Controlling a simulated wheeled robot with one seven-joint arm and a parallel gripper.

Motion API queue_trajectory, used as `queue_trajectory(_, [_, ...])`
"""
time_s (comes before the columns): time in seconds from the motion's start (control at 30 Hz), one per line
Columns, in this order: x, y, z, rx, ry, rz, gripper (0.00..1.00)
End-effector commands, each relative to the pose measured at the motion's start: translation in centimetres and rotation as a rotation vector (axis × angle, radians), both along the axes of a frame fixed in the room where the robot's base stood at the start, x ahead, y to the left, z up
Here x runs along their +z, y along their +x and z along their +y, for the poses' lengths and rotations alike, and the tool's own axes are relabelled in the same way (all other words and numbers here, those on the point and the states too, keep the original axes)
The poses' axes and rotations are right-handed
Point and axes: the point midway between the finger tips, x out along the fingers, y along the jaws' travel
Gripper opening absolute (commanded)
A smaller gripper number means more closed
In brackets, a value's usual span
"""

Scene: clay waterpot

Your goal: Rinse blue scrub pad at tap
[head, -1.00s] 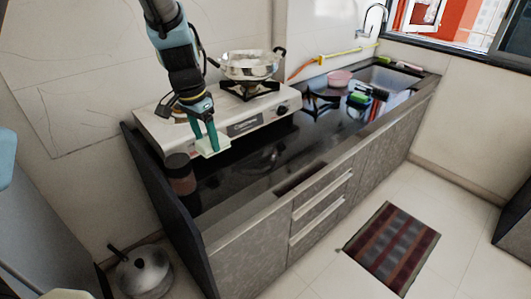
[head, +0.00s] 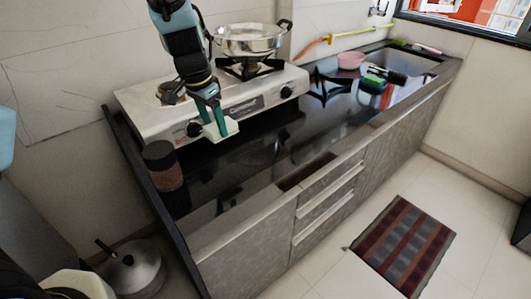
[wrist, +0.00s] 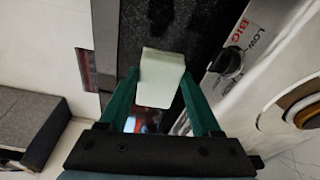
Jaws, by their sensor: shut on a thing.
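My gripper (head: 213,127) hangs over the front of the stove at the left end of the counter. It is shut on a pale, greenish-white flat pad (head: 229,129), which also shows between the green fingers in the wrist view (wrist: 160,78). The pad looks pale, and I see no clear blue on it. The tap (head: 377,10) is on the wall at the far end, partly cut off by the top edge. The sink (head: 418,64) lies below it, far to the right of my gripper. A green and dark item (head: 373,82) sits on the counter near the sink.
A two-burner stove (head: 262,100) bears a metal pan (head: 247,40). A dark-lidded jar (head: 162,165) stands at the counter's left end. A pink bowl (head: 350,60) is before the sink. A striped mat (head: 405,245) and a lidded pot (head: 133,268) are on the floor.

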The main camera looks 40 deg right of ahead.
Motion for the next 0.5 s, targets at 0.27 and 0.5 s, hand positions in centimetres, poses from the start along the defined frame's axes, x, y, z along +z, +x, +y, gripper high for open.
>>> queue_trajectory(0.27, [-3.0,0.0,0.0,0.001,-0.004,0.001,0.0])
queue_trajectory(0.5, [-7.1,0.0,0.1,0.002,-0.003,0.001,0.0])
